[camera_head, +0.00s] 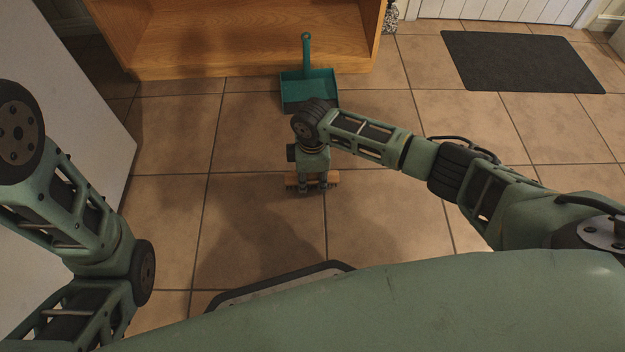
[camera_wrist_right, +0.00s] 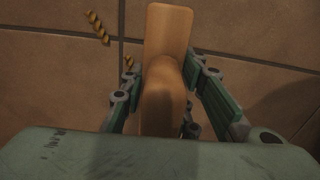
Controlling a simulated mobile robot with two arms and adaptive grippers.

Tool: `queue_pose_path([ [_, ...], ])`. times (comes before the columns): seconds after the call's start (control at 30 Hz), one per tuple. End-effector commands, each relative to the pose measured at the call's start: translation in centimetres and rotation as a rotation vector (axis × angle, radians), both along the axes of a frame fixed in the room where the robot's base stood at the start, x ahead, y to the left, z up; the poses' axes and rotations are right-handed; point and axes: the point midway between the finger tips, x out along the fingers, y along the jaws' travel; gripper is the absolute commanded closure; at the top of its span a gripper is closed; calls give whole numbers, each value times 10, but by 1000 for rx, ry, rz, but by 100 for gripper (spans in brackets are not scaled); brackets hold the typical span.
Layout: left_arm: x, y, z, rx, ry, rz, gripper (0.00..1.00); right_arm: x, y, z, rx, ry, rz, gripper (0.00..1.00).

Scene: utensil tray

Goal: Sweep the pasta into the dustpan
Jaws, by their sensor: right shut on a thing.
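My right gripper (camera_head: 313,185) points down near the floor and is shut on a wooden brush (camera_head: 334,180). In the right wrist view the brush (camera_wrist_right: 168,36) runs between the two green fingers. Two yellow-brown spiral pasta pieces lie on the tiles in that view: one piece (camera_wrist_right: 97,27) is left of the brush, the other piece (camera_wrist_right: 129,62) is close beside its left edge. I cannot make out pasta in the head view. The teal dustpan (camera_head: 306,90) lies on the floor beyond the right gripper, its handle pointing away. My left gripper is out of view.
A wooden cabinet (camera_head: 255,58) stands open behind the dustpan. A dark mat (camera_head: 520,62) lies at the upper right. A white panel (camera_head: 80,110) stands at the left.

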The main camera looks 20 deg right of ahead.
Motion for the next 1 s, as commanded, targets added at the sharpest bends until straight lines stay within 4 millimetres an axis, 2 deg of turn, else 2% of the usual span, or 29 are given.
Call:
queue_pose_path([
  [0.4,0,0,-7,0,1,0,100,24,-6,5,0,0,0,93],
  [0.67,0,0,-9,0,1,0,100,31,-8,6,0,0,1,93],
  [1.0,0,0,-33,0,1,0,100,62,-16,5,0,-2,-2,93],
])
